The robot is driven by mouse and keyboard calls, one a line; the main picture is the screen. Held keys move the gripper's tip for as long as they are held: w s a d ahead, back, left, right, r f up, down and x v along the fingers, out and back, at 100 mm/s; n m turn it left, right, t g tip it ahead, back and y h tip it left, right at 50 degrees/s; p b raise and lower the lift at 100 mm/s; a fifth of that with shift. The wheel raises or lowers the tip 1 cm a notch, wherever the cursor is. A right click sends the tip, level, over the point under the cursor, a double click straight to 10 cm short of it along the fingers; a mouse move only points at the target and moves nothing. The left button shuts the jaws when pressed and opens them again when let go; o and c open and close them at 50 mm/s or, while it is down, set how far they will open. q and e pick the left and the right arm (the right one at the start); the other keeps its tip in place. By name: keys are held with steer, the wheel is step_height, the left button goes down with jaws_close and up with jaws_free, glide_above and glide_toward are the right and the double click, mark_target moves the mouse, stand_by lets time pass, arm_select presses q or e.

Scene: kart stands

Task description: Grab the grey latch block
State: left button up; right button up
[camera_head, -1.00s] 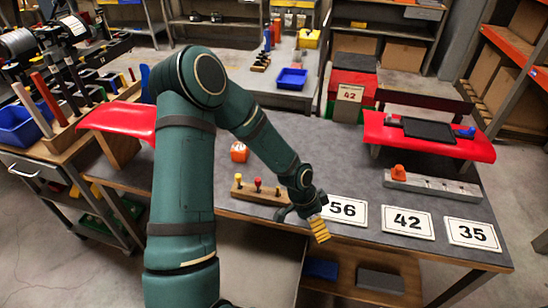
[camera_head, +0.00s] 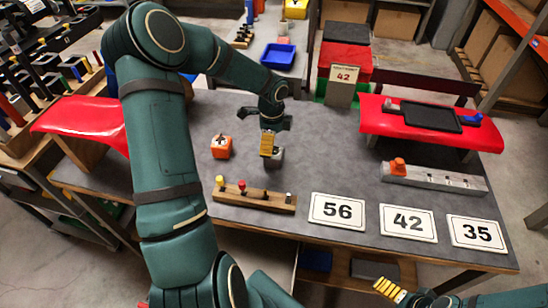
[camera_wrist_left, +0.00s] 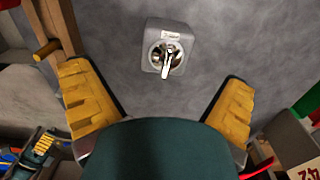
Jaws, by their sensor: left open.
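The grey latch block (camera_head: 274,158) stands on the grey table top, partly hidden behind my left gripper (camera_head: 268,143) in the head view. The left wrist view shows the latch block (camera_wrist_left: 168,48) whole, with a metal latch in a round recess and a small label. It lies ahead of and between the yellow fingers of my left gripper (camera_wrist_left: 158,82), which are spread wide and hold nothing. My right gripper (camera_head: 390,290) shows only in part, with yellow finger pads, low at the table's front side. Its opening is unclear.
An orange block (camera_head: 221,147) stands left of the latch block. A wooden strip with knobs (camera_head: 253,195) lies in front. A grey rail (camera_head: 433,178) and red stand (camera_head: 390,131) are at right.

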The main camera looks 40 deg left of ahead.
mark_target(274, 152)
arm_select(q)
step_height(274, 152, down, 3)
steer(key=shift+f, duration=0.1)
steer(key=shift+w+f+b, duration=0.25)
steer(key=shift+f+b, duration=0.2)
steer(key=shift+f, duration=0.9)
steer(key=shift+w+f+b, duration=0.2)
steer(key=shift+f+b, duration=0.25)
steer(key=shift+f, duration=0.85)
steer(key=c, duration=1.4)
